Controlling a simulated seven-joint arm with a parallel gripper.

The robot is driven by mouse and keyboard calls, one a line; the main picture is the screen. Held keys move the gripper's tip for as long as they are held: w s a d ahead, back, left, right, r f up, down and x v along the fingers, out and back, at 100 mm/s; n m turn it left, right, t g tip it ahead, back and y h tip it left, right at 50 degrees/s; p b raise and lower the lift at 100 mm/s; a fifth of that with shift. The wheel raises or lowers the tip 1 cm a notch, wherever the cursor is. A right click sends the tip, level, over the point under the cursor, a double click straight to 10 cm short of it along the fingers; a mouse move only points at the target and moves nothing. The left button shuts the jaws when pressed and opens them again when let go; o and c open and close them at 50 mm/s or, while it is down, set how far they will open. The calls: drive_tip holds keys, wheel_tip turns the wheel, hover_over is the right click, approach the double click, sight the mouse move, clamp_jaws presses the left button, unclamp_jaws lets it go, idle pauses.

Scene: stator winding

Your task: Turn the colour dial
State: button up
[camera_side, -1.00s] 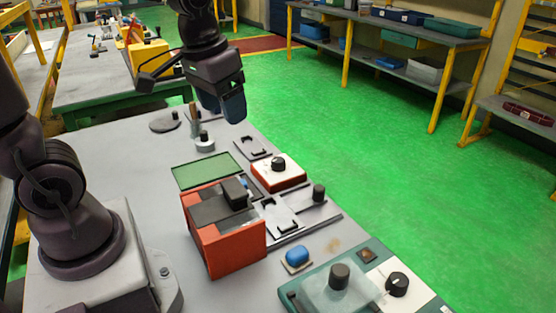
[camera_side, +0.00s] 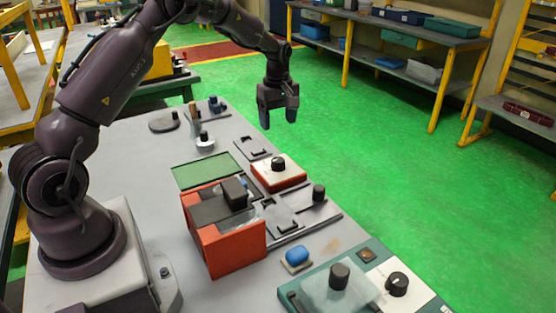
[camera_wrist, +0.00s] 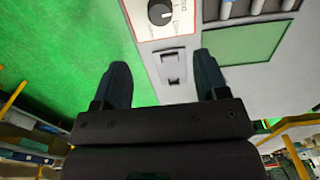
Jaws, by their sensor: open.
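A black dial (camera_side: 278,163) sits on a red box with a white top (camera_side: 291,178), near the table's right edge. In the wrist view the dial (camera_wrist: 160,13) is at the top, with a white pointer mark and red and dark lettering too blurred to read. A second black dial (camera_side: 397,284) is on a white panel at the front right. I cannot tell for certain which is the colour dial. My gripper (camera_side: 278,117) is open and empty, fingers down, above and behind the red box. In the wrist view its fingers (camera_wrist: 162,64) are spread, apart from the dial.
A grey slotted plate (camera_side: 252,147) lies just behind the red box. A green panel (camera_side: 205,170) and an orange box (camera_side: 228,248) stand to the left. A black knob on a slide (camera_side: 319,193) and a blue button (camera_side: 298,256) are nearer the front. Green floor is clear at right.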

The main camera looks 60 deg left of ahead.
sight(278, 159)
wheel_tip(278, 159, down, 13)
drive_tip(key=shift+r, duration=0.1)
idle(0.4)
drive_tip(key=c, duration=0.9)
